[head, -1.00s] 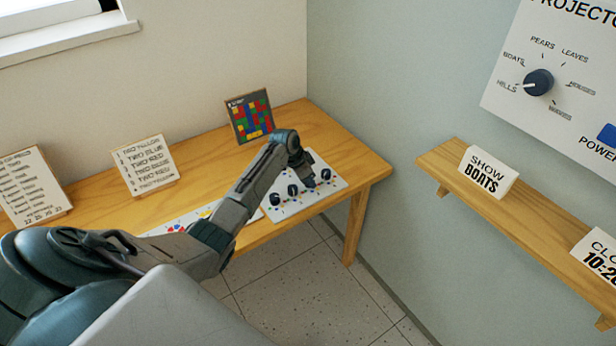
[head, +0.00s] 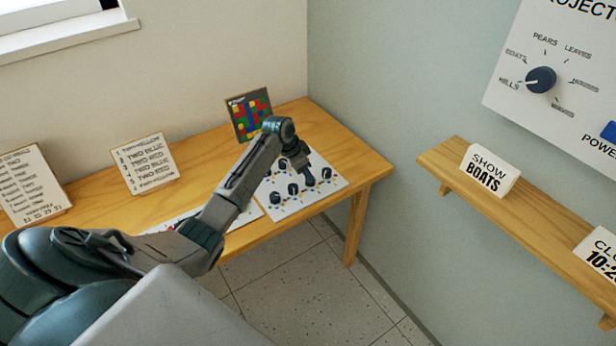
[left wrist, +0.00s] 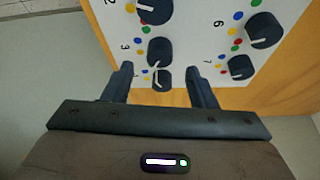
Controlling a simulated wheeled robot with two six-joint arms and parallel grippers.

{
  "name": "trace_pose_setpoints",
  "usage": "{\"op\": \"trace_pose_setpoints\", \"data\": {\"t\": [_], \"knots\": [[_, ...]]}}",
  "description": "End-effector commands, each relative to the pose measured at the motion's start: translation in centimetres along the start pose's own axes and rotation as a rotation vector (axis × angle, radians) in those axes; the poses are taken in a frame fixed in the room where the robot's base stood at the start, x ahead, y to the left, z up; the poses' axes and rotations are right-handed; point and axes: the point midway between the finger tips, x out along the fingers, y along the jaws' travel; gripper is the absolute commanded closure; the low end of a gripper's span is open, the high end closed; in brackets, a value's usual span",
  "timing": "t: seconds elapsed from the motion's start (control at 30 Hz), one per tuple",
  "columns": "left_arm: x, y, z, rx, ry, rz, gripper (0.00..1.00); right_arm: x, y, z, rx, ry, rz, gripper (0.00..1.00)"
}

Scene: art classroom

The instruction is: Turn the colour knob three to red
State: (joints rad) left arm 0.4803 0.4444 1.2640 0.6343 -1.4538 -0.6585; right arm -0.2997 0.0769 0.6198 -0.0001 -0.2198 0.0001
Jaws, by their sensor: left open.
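In the left wrist view, a white panel (left wrist: 195,45) carries dark round knobs with white pointer lines and coloured dots. Knob three (left wrist: 160,51) has a "3" at its left and sits just beyond my fingertips. Its pointer setting is hard to read. Another knob (left wrist: 162,79) shows between the fingers in the picture; its small label is unclear. My left gripper (left wrist: 161,76) is open, with nothing clasped. In the head view the white panel (head: 325,198) lies on the table's right end, with my left gripper (head: 306,178) over it, hiding part of it. My right gripper is out of view.
Knob two (left wrist: 155,9), knob six (left wrist: 264,31) and knob seven (left wrist: 240,67) are close by. A coloured-square picture (head: 250,115) stands behind the panel on the wooden table (head: 345,160). Cards stand left; a wall shelf (head: 530,230) is at right.

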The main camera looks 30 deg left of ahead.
Motion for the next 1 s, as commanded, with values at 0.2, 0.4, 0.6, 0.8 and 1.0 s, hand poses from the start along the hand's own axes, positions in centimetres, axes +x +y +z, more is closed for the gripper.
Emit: {"op": "trace_pose_setpoints", "data": {"t": [0.2, 0.4, 0.6, 0.8, 1.0], "knots": [[-4.1, 0.0, 0.1, 0.003, 0.0, -0.003, 0.48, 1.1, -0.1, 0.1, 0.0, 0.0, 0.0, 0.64], [-6.2, 0.0, 0.0, 0.001, 0.001, -0.001, 0.48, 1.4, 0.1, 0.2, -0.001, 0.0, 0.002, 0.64], [-6.6, 0.0, 0.0, -0.001, -0.001, 0.0, 0.48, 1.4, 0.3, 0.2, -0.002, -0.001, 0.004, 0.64], [-6.5, 0.0, 0.0, 0.0, 0.0, 0.0, 0.48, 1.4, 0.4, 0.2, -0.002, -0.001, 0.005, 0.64], [-6.5, 0.1, 0.0, 0.0, 0.0, 0.0, 0.48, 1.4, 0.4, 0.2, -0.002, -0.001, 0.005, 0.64]]}}
